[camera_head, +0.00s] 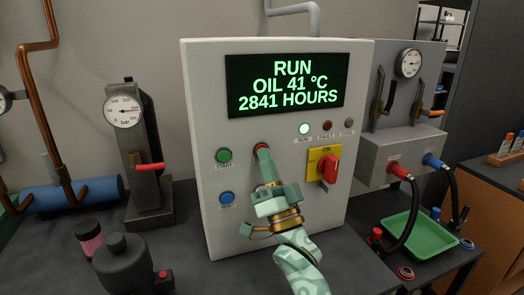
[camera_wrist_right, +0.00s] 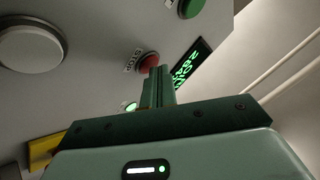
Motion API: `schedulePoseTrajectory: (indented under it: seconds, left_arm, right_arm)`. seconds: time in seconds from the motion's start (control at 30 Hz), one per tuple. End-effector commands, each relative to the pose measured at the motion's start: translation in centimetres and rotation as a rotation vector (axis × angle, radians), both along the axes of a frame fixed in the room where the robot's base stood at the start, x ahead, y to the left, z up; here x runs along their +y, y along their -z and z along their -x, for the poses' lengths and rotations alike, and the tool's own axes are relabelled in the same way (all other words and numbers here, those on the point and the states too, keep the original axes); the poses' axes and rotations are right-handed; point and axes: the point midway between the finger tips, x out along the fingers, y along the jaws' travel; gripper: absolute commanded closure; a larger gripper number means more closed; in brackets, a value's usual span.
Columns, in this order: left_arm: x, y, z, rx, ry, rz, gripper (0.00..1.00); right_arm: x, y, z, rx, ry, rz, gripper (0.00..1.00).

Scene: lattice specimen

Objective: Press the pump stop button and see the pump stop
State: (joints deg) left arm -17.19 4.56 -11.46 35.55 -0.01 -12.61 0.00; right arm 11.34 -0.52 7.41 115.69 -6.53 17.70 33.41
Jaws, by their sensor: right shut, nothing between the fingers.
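The red stop button (camera_head: 260,147) is on the front of the pale control cabinet (camera_head: 216,85), below the display and right of the green START button. My right gripper (camera_head: 264,155) is shut and empty, its fingertips right in front of the red button and partly covering it. In the right wrist view the fingertips (camera_wrist_right: 160,72) are at the edge of the red button (camera_wrist_right: 147,61); I cannot tell whether they touch or press it. The display (camera_head: 288,84) reads RUN, OIL 41 °C, 2841 HOURS. The RUN lamp (camera_head: 304,129) glows green. My left gripper is not in view.
The green START button (camera_head: 224,156) and blue RESET button (camera_head: 227,198) are close to the left. A red rotary switch (camera_head: 329,168) on a yellow plate is to the right. A green tray (camera_head: 407,239) and hoses stand farther right; a gauge stand (camera_head: 148,170) is left.

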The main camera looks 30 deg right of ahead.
Motion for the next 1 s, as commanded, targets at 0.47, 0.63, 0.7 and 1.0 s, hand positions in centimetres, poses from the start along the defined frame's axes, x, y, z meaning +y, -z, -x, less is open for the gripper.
schedulePoseTrajectory:
  seconds: [0.47, 0.63, 0.7, 1.0]
  left_arm:
    - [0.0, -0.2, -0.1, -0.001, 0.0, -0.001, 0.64]
    - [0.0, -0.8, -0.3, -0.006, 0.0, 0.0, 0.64]
    - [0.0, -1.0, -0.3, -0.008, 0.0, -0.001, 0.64]
    - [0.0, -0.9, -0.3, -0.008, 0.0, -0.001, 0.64]
  right_arm:
    - [0.0, 0.0, 0.1, 0.0, 0.0, 0.0, 1.0]
    - [0.2, -0.2, 0.9, 0.0, -0.001, -0.001, 1.0]
    - [0.3, -0.1, 1.2, 0.0, 0.0, 0.0, 1.0]
    - [0.3, 0.0, 1.4, 0.0, 0.0, 0.0, 1.0]
